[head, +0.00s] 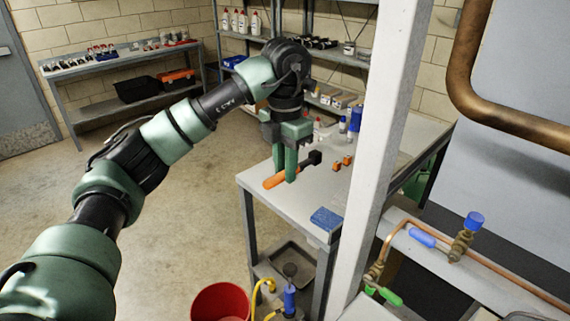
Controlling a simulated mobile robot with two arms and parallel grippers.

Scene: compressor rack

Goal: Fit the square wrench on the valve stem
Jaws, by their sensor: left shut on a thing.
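The square wrench (273,182), with an orange handle and a dark head, is at the front left part of the grey workbench. My left gripper (289,176) points down over the bench and is shut on the wrench between handle and head. I cannot tell whether the wrench still touches the bench top. Brass valve fittings stand on the copper pipework at the right, one with a blue cap (474,221) and one lower by a green handle (390,296). I cannot make out which carries the valve stem. My right gripper is not in view.
Small orange blocks (341,163) and a blue pad (326,218) lie on the workbench (270,203). A white post (385,130) stands between the bench and the pipework. A red bucket (220,302) is on the floor below. The floor at left is open.

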